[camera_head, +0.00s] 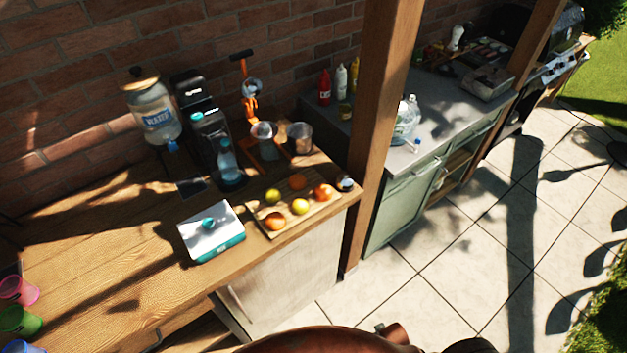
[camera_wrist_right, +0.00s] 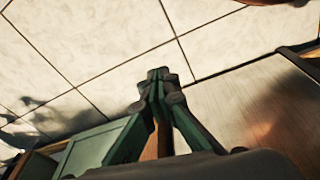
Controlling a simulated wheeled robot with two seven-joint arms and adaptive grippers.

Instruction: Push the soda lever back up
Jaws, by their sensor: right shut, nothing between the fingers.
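The soda maker (camera_head: 207,128) is a dark upright machine on the wooden counter near the brick wall, with a blue-tinted bottle (camera_head: 227,163) standing at its front. The lever is too small and dark to make out, so I cannot tell its position. My right gripper (camera_wrist_right: 160,78) shows only in the right wrist view; its fingers are closed together and empty, over pale floor tiles and away from the machine. My left gripper is in neither view.
A water jug (camera_head: 156,115) stands left of the machine, and an orange juicer (camera_head: 247,90) with clear containers stands right. A white and teal box (camera_head: 211,232) and a fruit board (camera_head: 304,208) lie in front. A wooden post (camera_head: 382,120) rises at the counter's right end.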

